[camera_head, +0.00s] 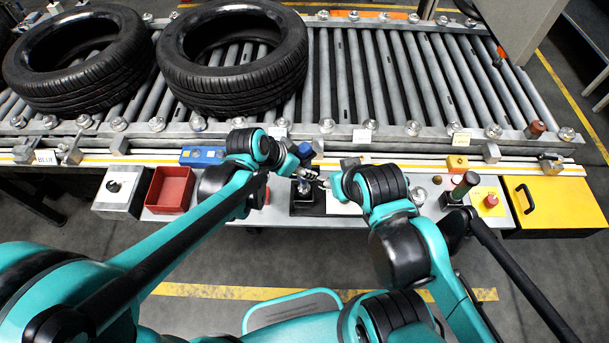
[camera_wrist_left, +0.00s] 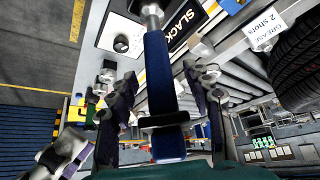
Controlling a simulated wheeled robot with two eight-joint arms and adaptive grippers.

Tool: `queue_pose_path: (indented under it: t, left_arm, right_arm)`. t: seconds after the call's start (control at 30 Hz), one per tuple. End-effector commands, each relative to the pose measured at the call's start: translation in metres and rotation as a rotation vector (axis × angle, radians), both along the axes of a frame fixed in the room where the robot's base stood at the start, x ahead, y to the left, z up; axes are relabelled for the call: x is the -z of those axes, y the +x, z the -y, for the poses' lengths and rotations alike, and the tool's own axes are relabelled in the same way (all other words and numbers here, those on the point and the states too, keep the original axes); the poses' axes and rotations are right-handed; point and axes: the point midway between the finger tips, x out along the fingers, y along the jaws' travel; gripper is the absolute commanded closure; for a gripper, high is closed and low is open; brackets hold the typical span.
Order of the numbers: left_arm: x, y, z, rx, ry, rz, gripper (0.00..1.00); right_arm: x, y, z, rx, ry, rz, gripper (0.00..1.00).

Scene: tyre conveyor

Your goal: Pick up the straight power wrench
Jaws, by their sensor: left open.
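The straight power wrench (camera_wrist_left: 158,75) has a long blue body, a black collar and a silver end. In the left wrist view it stands between my left gripper's two dark fingers, with a visible gap on both sides. In the head view its blue top (camera_head: 305,152) shows beside my left wrist, and the rest is largely hidden. My left gripper (camera_head: 304,177) is open around the wrench at the front bench. My right arm's wrist is just right of it. Its fingers are small and mixed up with the left ones, so I cannot tell their state.
Two tyres (camera_head: 82,62) (camera_head: 232,70) lie on the roller conveyor (camera_head: 390,70) behind the bench. A yellow case (camera_head: 555,203) is at right.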

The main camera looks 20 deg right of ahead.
Motion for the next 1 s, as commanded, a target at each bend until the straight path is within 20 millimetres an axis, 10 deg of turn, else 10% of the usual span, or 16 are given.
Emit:
queue_pose_path:
  t: [0.4,0.6,1.0]
  left_arm:
    - [0.0182,0.0055,0.0106,0.0,-0.001,0.0,0.5]
    - [0.0182,0.0055,0.0105,0.0,0.0,0.0,1.0]
    - [0.0169,0.0057,0.0107,0.0,-0.001,0.0,1.0]
  right_arm:
    - [0.0076,0.0,0.0,0.0,0.0,0.0,0.54]
    - [0.0076,0.0,0.0,0.0,0.0,0.0,0.54]
    - [0.007,0.0,0.0,0.0,0.0,0.0,0.54]
